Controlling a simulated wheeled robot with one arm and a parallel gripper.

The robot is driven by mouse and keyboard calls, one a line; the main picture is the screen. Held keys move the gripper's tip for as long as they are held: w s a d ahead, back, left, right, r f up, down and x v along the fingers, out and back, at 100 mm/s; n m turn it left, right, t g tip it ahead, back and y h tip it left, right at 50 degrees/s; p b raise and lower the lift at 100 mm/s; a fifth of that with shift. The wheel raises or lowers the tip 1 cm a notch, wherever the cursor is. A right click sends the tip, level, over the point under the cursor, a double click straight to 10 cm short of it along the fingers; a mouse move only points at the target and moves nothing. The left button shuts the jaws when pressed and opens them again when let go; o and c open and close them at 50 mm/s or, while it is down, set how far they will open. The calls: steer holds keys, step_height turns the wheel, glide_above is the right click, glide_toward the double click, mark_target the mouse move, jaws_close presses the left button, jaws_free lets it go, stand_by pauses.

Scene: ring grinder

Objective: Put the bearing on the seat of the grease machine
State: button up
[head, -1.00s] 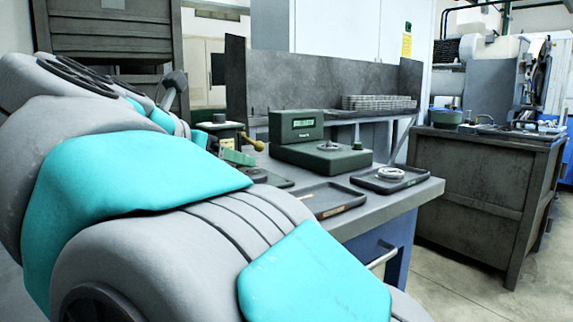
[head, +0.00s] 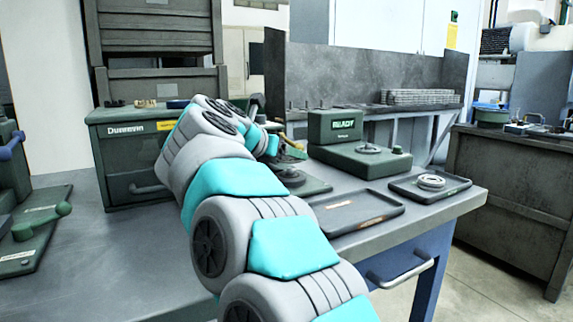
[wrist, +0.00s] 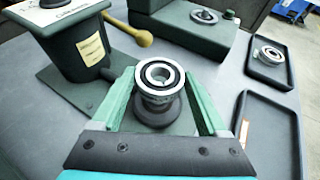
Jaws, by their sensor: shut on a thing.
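The bearing (wrist: 159,75), a light metal ring with a dark inner band, sits between the two green fingers of my gripper (wrist: 161,80) in the wrist view. My gripper is shut on it. A dark round seat (wrist: 160,110) shows just below the bearing in that view; I cannot tell whether they touch. The grease machine (wrist: 78,45), a dark green body with a pale label and a yellow-knobbed lever, stands left of the bearing. In the head view my arm hides most of this machine, its base plate (head: 312,187) shows, and I cannot make out the bearing.
Right of the base plate lie an empty dark tray (head: 357,212) and a tray (head: 455,190) with another ring (head: 431,181) in it. A green device (head: 360,160) with a READY display stands behind them. A green drawer cabinet (head: 135,165) stands left of my arm.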

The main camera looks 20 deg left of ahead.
mark_target(289, 169)
steer(key=shift+f, duration=1.65)
steer(key=shift+f+b, duration=0.3)
steer(key=shift+b, duration=0.15)
steer(key=o, duration=1.5)
steer(key=shift+r, duration=0.1)
steer(key=shift+o, duration=0.2)
steer(key=shift+r, duration=0.15)
steer(key=shift+r+p, duration=0.25)
steer(key=shift+p, duration=0.25)
steer(key=b+v, duration=0.2)
steer(key=v, duration=1)
